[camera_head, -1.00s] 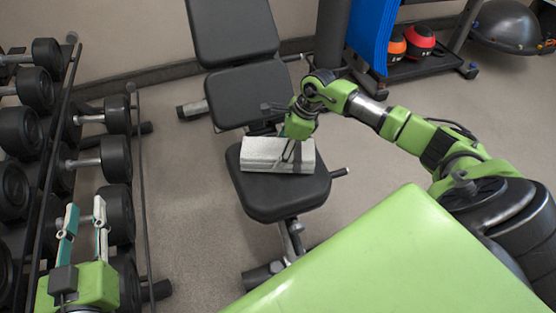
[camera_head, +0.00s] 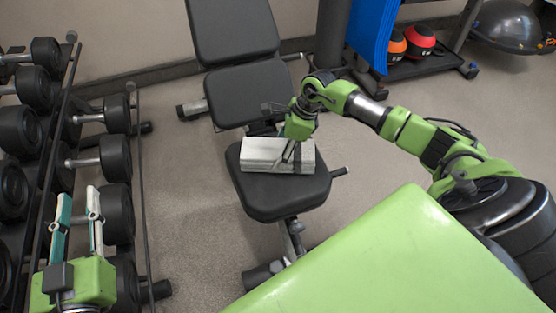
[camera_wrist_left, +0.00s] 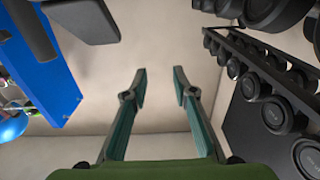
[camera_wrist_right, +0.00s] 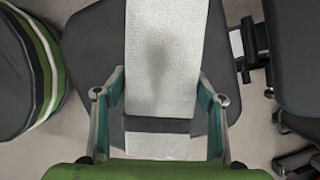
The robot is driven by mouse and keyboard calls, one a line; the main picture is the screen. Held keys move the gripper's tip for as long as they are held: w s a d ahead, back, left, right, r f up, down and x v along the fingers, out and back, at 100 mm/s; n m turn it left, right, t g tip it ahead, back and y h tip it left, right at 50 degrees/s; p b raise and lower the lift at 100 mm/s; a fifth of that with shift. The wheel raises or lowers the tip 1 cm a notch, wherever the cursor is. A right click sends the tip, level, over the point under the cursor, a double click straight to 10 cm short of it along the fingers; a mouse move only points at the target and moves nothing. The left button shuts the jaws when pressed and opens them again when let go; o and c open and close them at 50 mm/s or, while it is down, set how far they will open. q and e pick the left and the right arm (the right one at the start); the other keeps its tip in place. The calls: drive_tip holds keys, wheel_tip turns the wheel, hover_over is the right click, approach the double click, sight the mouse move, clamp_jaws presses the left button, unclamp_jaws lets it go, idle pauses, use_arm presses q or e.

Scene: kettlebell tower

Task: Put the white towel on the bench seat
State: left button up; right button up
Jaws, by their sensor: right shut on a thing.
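The white towel (camera_head: 262,153), folded into a block with a dark band, lies on the black bench seat (camera_head: 270,197) in the head view. My right gripper (camera_head: 292,152) reaches down over its right part and is shut on it. In the right wrist view the towel (camera_wrist_right: 165,60) runs between the two fingers of the right gripper (camera_wrist_right: 160,98), with the dark seat (camera_wrist_right: 88,50) under or behind it. I cannot tell whether the towel's underside touches the seat. My left gripper (camera_head: 78,192) is open and empty at the lower left, near the dumbbell rack.
A rack of black dumbbells (camera_head: 115,158) stands at the left, close to my left gripper. The bench backrest (camera_head: 233,32) rises behind the seat. Floor is clear left of the bench.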

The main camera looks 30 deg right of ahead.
use_arm(q)
drive_tip(key=shift+s+d+r+t, duration=0.1)
drive_tip(key=shift+r+t, duration=0.2)
drive_tip(key=shift+r, duration=0.3)
use_arm(e)
drive_tip(key=shift+f, duration=0.2)
drive_tip(key=o, duration=1.4)
drive_tip(key=shift+c, duration=0.2)
drive_tip(key=c, duration=0.4)
